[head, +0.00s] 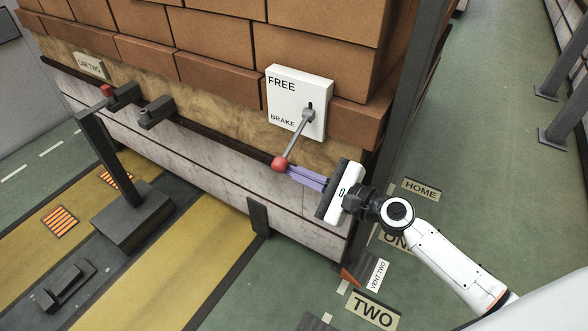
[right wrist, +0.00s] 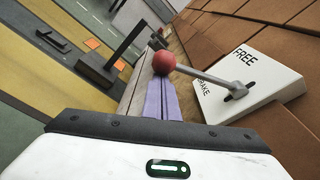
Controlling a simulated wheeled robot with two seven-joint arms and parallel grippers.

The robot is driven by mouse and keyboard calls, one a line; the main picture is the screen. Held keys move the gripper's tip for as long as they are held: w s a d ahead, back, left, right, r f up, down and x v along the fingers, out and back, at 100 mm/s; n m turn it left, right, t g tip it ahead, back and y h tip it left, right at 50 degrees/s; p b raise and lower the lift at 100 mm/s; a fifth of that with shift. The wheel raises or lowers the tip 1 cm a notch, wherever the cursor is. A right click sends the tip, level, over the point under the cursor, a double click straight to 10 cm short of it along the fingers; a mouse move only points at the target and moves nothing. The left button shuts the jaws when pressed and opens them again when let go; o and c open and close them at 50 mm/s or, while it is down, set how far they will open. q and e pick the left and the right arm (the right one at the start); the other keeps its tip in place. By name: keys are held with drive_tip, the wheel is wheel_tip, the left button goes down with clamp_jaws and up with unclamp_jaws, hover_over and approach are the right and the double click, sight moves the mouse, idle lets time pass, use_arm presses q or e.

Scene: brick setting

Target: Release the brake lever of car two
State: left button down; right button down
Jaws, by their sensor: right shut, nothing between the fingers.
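The brake lever (head: 296,138) is a grey rod with a red ball knob (head: 280,164), pivoting on a white plate (head: 285,90) marked FREE above and BRAKE below. The rod slants down and left past the BRAKE label. The knob also shows in the right wrist view (right wrist: 164,62). My right gripper (head: 290,171) is shut and empty, its purple fingers (right wrist: 158,88) ending close beside the knob. I cannot tell whether they touch it. A sign (head: 89,65) reading CAR TWO is on the brick-loaded car (head: 220,165). My left gripper is not in view.
Stacked bricks (head: 225,85) rise behind the plate. A dark upright post (head: 403,85) stands right of the car. A dark stand (head: 130,215) with a red-tipped part is at the left. Floor signs TWO (head: 373,310) and HOME (head: 421,190) lie right. Green floor there is open.

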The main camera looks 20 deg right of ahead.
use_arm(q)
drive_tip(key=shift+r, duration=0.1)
